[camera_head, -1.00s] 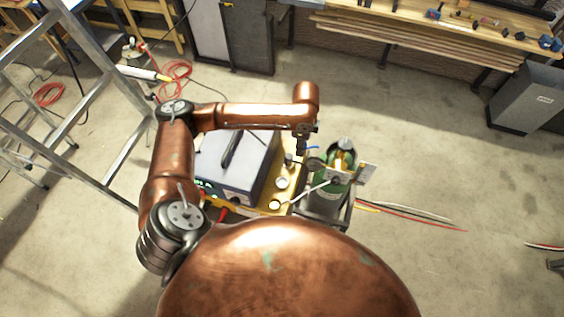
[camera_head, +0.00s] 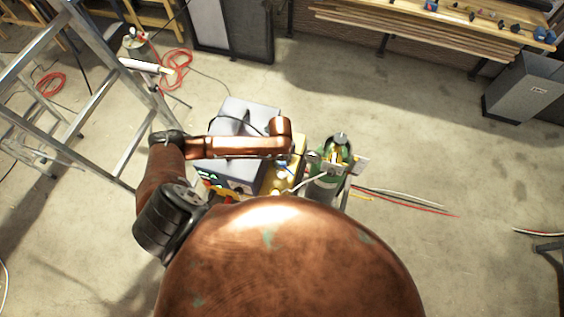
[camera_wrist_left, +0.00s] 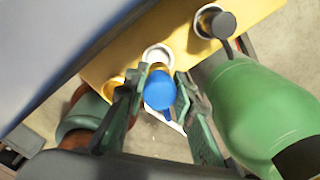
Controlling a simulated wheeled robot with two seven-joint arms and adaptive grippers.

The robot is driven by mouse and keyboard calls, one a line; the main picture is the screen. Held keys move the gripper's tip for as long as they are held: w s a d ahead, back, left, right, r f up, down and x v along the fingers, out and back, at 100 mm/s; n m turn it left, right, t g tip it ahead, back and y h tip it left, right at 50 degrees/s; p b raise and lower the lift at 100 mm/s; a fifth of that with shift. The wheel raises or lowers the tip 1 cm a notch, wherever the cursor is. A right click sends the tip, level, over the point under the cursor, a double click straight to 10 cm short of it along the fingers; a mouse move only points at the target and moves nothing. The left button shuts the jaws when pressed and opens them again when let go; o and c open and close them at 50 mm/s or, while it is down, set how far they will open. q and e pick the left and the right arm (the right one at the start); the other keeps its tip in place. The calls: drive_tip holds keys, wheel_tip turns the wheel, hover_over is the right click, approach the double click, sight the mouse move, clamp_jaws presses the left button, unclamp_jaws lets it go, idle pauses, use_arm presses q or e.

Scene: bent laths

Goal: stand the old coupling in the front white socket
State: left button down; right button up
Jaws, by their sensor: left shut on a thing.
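My left gripper (camera_head: 289,165) is above the yellow plate (camera_head: 284,180) in the head view, mostly hidden by its own arm. In the left wrist view its two green-grey fingers (camera_wrist_left: 160,95) are closed on a blue, round-ended piece (camera_wrist_left: 160,88), which I take for the old coupling. A white ring-shaped socket (camera_wrist_left: 156,47) is in the yellow plate just beyond the blue piece. The piece partly covers the view of it, and I cannot tell whether they touch. A second pale socket with a dark cap (camera_wrist_left: 222,25) in it is farther back. My right gripper is not seen.
A grey-blue box (camera_head: 240,122) stands left of the plate. A green cylinder (camera_head: 325,188) stands close on the right; it also shows in the wrist view (camera_wrist_left: 262,105). A ladder (camera_head: 85,110) is at the left. Cables (camera_head: 405,198) lie on otherwise open floor at the right.

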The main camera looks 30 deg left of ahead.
use_arm(q)
wheel_tip(320, 180, down, 3)
drive_tip(key=b, duration=0.3)
drive_tip(key=shift+f, duration=0.15)
drive_tip(key=shift+f+b, duration=0.65)
drive_tip(key=shift+f, duration=0.6)
drive_tip(key=shift+w+p, duration=0.1)
drive_tip(key=shift+p, duration=0.25)
drive_tip(key=shift+p, duration=0.3)
drive_tip(key=shift+f, duration=0.1)
drive_tip(key=shift+p, duration=0.3)
idle(0.6)
idle(0.3)
drive_tip(key=c, duration=1.5)
unclamp_jaws()
drive_tip(key=shift+c, duration=0.2)
